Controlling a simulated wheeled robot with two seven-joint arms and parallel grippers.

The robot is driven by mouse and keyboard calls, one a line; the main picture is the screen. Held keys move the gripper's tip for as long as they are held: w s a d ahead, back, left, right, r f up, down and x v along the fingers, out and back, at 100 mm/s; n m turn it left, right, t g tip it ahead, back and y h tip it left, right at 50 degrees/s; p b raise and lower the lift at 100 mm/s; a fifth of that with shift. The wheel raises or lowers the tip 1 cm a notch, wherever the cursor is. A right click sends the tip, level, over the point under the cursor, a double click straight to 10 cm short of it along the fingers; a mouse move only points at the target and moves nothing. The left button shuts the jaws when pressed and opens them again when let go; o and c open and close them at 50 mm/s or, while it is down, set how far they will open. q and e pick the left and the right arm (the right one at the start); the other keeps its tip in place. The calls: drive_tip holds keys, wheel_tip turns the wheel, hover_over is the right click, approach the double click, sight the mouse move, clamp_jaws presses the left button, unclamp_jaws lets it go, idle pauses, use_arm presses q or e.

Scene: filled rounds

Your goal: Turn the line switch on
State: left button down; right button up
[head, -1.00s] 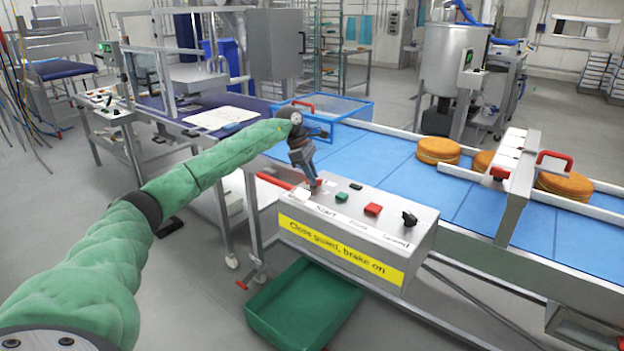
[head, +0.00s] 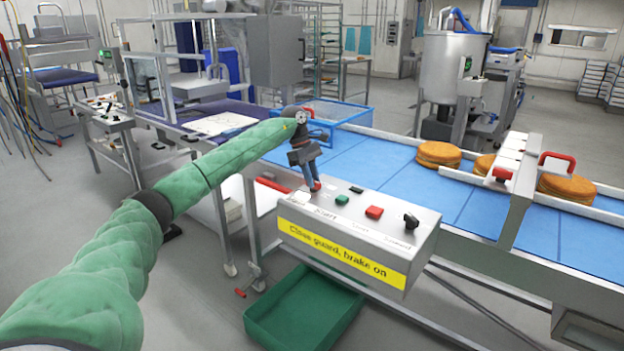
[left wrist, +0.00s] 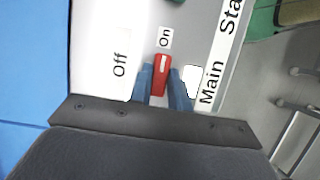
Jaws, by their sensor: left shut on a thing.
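The line switch is a small red knob (left wrist: 161,75) with a white mark, on a light control box (head: 425,228) labelled "Main" beside it. In the left wrist view its white mark points towards the "On" label (left wrist: 165,38); the "Off" label (left wrist: 120,65) is to the left. My left gripper (head: 313,183) reaches down to the box's left end. Its two blue-grey fingers (left wrist: 162,88) are shut on the knob, one on each side. In the head view the knob (head: 317,186) is mostly hidden by the fingers. My right gripper is not in view.
A green button (head: 342,200), a red button (head: 374,212) and a black knob (head: 411,221) share the box top. A blue conveyor (head: 385,164) with round orange cakes (head: 438,154) runs behind. A green crate (head: 290,325) lies below.

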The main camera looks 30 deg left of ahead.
use_arm(q)
drive_tip(key=shift+r, duration=0.1)
drive_tip(key=c, duration=1.3)
unclamp_jaws()
drive_tip(key=b+v, duration=0.1)
drive_tip(key=v, duration=0.6)
drive_tip(key=shift+w+a+r+b, duration=0.1)
drive_tip(key=shift+a+r+b, duration=0.15)
drive_tip(key=shift+r+b, duration=0.05)
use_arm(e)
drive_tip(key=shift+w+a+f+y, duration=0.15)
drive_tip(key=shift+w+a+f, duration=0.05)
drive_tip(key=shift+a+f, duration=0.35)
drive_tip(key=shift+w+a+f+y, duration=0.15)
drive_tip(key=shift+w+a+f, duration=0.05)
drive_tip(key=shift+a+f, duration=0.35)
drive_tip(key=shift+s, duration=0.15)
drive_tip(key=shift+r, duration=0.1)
